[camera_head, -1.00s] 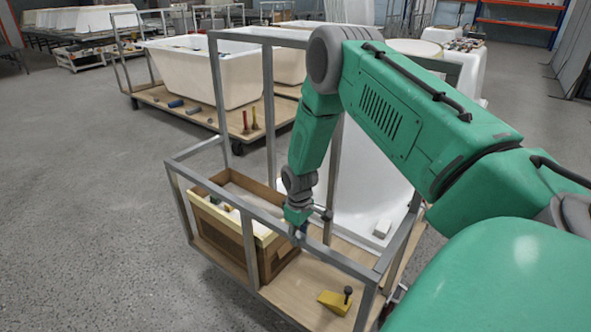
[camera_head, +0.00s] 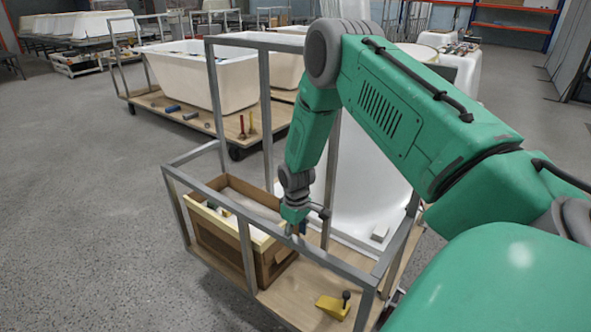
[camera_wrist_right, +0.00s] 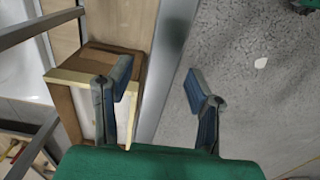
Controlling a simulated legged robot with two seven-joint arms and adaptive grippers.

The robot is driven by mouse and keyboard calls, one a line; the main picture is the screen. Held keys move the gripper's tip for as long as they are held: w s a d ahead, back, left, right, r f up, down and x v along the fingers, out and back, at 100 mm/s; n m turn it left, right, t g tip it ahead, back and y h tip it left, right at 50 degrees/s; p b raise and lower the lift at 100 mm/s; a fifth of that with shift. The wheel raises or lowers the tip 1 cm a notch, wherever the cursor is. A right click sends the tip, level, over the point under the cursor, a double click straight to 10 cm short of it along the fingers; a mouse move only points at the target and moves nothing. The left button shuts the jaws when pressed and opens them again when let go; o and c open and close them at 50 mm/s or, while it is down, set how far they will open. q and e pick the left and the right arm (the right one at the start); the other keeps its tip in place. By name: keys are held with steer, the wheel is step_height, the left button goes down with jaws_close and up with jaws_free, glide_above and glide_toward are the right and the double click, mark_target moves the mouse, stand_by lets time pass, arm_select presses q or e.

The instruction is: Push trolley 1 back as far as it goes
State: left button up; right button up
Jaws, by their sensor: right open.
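The nearest trolley has a wooden deck (camera_head: 310,282) and a grey metal frame (camera_head: 243,217); no number shows on it. My right gripper (camera_head: 297,229) points down at the top rail beside the box. In the right wrist view my right gripper (camera_wrist_right: 160,88) is open, with its blue-grey fingers apart and a grey bar (camera_wrist_right: 166,70) running between them in the picture. I cannot tell whether they touch it. My left gripper is not in view.
A yellow wedge (camera_head: 333,307) lies on the near deck. Behind stands another trolley (camera_head: 203,122) with white tubs (camera_head: 205,75) and hand tools. Grey floor (camera_head: 80,220) is clear on the left. Orange shelving (camera_head: 515,22) stands at the back right.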

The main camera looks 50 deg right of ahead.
step_height(320, 180, up, 10)
steer(key=shift+d+f, duration=0.2)
steer(key=shift+d, duration=0.15)
stand_by(0.4)
